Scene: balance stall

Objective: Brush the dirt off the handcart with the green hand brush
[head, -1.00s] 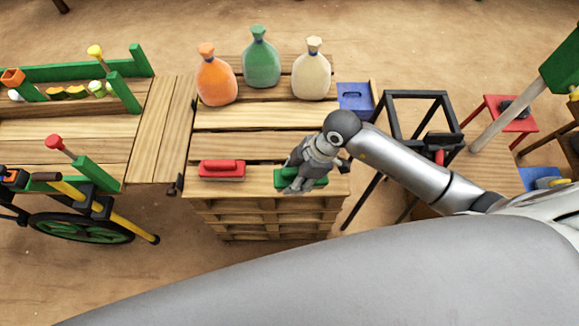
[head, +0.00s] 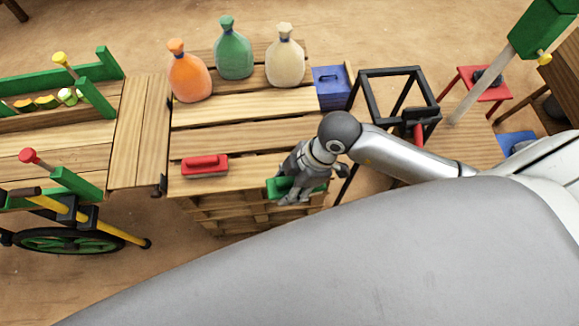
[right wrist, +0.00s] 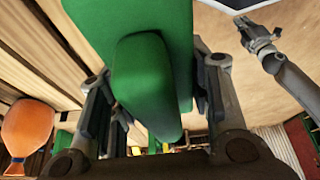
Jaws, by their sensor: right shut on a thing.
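My right gripper (head: 290,192) is shut on the green hand brush (head: 280,187) at the front right of the pallet stack. In the right wrist view the brush's green handle (right wrist: 143,75) sits between the two fingers, with its wider body beyond; its bristles are hidden. The handcart (head: 55,145) stands at the left, with a plank bed, green side boards, a dark wheel with green spokes and a yellow shaft. I cannot make out dirt on its visible bed. My left gripper shows only in the right wrist view (right wrist: 258,36); its jaw opening is unclear.
A red brush (head: 205,166) lies on the pallet stack (head: 240,135). Orange (head: 189,78), green (head: 233,55) and cream (head: 285,63) sacks stand at its back. A blue box (head: 330,88) and a black frame (head: 395,73) stand to the right.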

